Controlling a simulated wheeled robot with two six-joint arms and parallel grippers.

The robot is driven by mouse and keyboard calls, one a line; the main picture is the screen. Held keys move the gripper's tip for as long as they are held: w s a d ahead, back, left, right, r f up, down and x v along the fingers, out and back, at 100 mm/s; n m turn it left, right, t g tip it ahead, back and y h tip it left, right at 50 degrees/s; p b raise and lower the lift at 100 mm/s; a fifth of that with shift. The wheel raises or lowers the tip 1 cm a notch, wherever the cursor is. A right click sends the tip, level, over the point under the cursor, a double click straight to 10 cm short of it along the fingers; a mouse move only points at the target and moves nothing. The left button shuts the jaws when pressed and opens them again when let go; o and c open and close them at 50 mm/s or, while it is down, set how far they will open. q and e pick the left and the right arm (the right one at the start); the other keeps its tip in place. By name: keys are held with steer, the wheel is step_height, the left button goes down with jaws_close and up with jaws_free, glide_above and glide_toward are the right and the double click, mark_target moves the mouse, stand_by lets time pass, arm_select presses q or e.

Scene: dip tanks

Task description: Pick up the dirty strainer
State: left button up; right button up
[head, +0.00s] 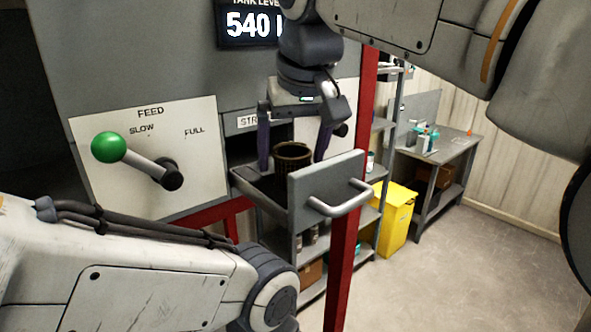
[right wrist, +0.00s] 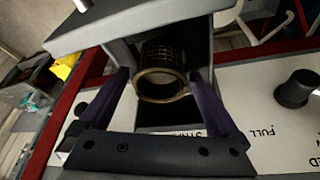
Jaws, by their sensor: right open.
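The dirty strainer (head: 293,153) is a brown, round mesh basket standing in the open grey drawer (head: 325,184). In the right wrist view the strainer (right wrist: 162,62) shows its grid-like mesh side and brass-coloured rim. My right gripper (head: 292,162) points down over the drawer, open, with one dark finger on each side of the strainer. In the right wrist view the gripper's fingertips (right wrist: 159,76) flank the strainer, with gaps visible. Whether either finger touches it, I cannot tell. My left arm shows at lower left in the head view, but its gripper is out of view.
The drawer's front has a metal handle (head: 340,201). A red post (head: 350,225) stands just right of the drawer. A feed lever with a green knob (head: 109,147) is on the panel at left. A yellow bin (head: 397,218) and a workbench (head: 447,147) stand farther back.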

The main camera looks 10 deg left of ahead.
steer(key=shift+w+f, duration=0.15)
steer(key=shift+f, duration=0.2)
steer(key=shift+c, duration=0.3)
steer(key=c, duration=1.4)
steer(key=shift+c, duration=0.2)
steer(key=shift+r, duration=0.15)
